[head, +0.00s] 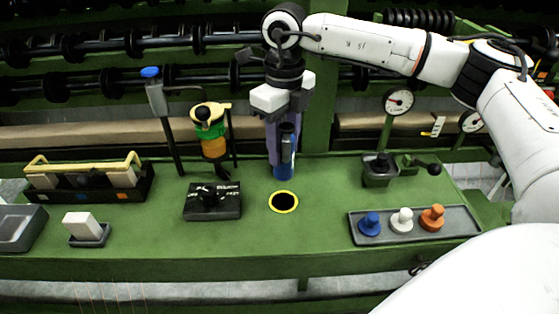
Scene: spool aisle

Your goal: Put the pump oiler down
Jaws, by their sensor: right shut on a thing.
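My right gripper (287,100) comes in from the upper right and points down over the back of the green bench. It is shut on a purple and blue upright thing, which I take to be the pump oiler (283,172). A dark grey tube shows along its front, and its top is hidden by the gripper. The oiler's blue lower end is near the bench's back edge, behind a yellow-rimmed round hole (284,202). I cannot tell whether it touches the bench. My left gripper is not in view.
On the green bench (320,235), a black switch box (212,201) is left of the hole. A grey tray (414,226) with blue, white and orange knobs is right. A yellow-and-green-topped orange tool (214,146) stands back left. Bare bench surrounds the hole.

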